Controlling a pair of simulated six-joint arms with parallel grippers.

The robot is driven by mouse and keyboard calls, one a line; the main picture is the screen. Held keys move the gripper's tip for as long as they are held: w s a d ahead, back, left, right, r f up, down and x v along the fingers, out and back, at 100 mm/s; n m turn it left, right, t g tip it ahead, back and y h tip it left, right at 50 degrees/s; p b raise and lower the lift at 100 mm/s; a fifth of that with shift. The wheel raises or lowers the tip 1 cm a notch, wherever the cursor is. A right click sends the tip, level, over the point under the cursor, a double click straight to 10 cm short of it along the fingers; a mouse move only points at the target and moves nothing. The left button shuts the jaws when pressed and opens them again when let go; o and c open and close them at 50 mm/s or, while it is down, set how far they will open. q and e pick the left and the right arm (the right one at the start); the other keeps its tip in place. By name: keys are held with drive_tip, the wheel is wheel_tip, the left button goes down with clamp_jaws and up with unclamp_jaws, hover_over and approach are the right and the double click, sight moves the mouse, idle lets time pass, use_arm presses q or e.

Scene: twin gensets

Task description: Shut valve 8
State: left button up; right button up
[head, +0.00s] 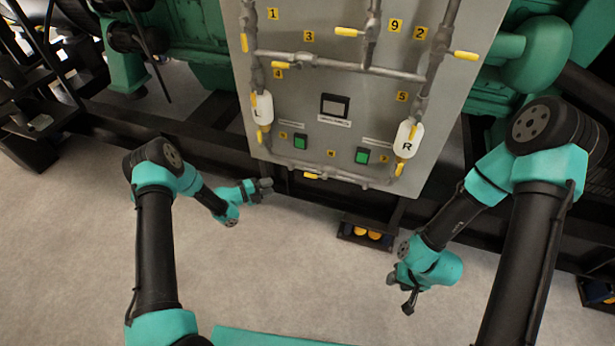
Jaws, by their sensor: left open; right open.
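A grey valve panel (335,108) with numbered yellow tags stands upright ahead. The small tags along its lower part, including the lower middle tag (331,153), are too small to read surely, so I cannot tell for certain which is 8. Below that middle tag, a yellow valve handle (311,175) lies roughly along the bottom pipe. My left gripper (266,185) is open, just below the panel's lower left edge and left of that handle.
White tanks L (262,108) and R (408,139), pipes and other yellow handles crowd the panel. Green buttons (362,155) and a dark screen (335,106) sit between. Black frame rails run beneath. Open floor (290,270) lies between my arms.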

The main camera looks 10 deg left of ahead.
sight(308, 175)
use_arm(q)
drive_tip(key=shift+d, duration=0.1)
idle(0.3)
drive_tip(key=x, duration=1.7)
drive_tip(key=shift+w+d, duration=0.1)
drive_tip(key=shift+d, duration=0.05)
clamp_jaws()
